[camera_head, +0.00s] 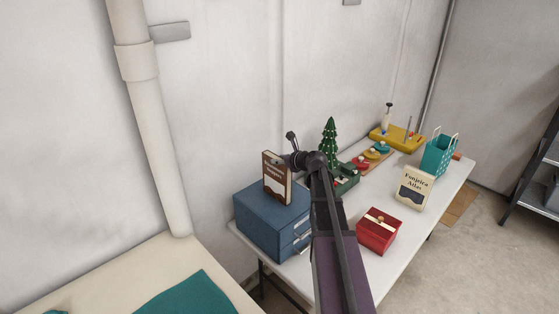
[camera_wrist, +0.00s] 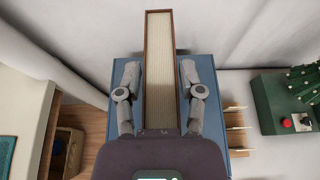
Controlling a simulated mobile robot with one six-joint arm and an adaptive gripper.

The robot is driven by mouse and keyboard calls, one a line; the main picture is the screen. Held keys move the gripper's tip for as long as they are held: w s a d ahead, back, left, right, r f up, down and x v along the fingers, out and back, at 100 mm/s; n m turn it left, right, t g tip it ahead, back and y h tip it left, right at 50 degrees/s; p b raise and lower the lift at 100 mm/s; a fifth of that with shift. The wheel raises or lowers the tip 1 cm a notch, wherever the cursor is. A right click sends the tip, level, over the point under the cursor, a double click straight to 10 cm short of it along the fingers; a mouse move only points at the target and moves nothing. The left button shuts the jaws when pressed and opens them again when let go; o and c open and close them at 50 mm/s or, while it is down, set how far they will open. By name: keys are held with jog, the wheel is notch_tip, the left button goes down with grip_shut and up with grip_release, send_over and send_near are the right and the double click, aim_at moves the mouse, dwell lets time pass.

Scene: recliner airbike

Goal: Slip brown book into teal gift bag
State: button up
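The brown book (camera_head: 276,181) stands upright on top of a blue drawer box (camera_head: 262,226). In the wrist view, the book's pale page edge and brown covers (camera_wrist: 160,45) run up the middle between my fingers. My gripper (camera_wrist: 160,72) is open, with one finger on each side of the book and a narrow gap visible on both sides. In the head view my gripper (camera_head: 289,150) is at the book's upper right. The teal gift bag (camera_head: 438,156) stands open with pale handles at the table's far right end.
The white table (camera_head: 404,234) also holds a red gift box (camera_head: 378,231), a cream book (camera_head: 412,189), a green tree (camera_head: 330,142) in a green box, a row of coloured discs (camera_head: 371,155) and a yellow tray (camera_head: 397,140). A wall stands close behind.

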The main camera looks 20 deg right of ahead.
jog(key=shift+o, duration=0.8)
jog(key=shift+r, duration=0.15)
jog(key=shift+s+r+p, duration=0.1)
jog(key=shift+s+p, duration=0.05)
jog(key=shift+p, duration=0.15)
jog(key=p+v, duration=0.4)
jog(key=v, duration=0.7)
jog(key=shift+s+d, duration=0.2)
jog(key=shift+s, duration=0.05)
jog(key=shift+r, duration=0.15)
